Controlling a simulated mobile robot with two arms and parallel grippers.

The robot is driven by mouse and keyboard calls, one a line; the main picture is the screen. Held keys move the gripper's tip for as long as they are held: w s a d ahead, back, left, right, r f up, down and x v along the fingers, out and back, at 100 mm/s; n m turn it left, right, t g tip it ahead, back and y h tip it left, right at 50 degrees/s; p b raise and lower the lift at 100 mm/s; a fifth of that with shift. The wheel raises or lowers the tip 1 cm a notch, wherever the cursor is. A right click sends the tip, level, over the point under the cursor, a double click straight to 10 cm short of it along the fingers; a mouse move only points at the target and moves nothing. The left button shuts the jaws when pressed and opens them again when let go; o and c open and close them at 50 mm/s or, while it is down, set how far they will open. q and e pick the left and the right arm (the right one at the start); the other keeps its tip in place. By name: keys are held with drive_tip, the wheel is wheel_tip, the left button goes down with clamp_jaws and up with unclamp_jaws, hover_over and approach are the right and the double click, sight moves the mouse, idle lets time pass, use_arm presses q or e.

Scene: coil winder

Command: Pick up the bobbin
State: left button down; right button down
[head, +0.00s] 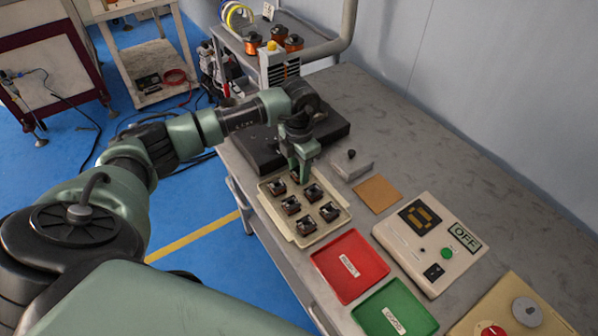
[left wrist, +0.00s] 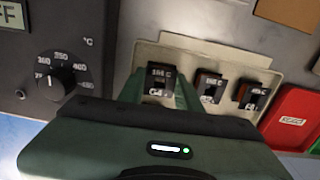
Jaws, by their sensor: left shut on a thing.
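A cream tray (head: 338,219) on the grey bench holds several small dark bobbins, such as one in its front row (head: 306,225). My left gripper (head: 301,174) points down at the far end of the tray. It is shut on a bobbin (head: 295,177), which the fingers partly hide in the head view. In the left wrist view this bobbin (left wrist: 160,79) sits between the two fingers, with a pale label on it. It is low at the tray; I cannot tell whether it still touches it. My right gripper is out of view.
A red tray (head: 372,262) and a green tray (head: 413,309) lie nearer. A white control box (head: 408,255) reading OFF and a brown pad (head: 378,194) are to the right. A black unit with a dial (left wrist: 85,70) stands beside the held bobbin.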

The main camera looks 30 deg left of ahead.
use_arm(q)
wheel_tip(320, 180, up, 19)
drive_tip(key=b, duration=0.2)
drive_tip(key=shift+r+b, duration=0.2)
drive_tip(key=shift+b, duration=0.1)
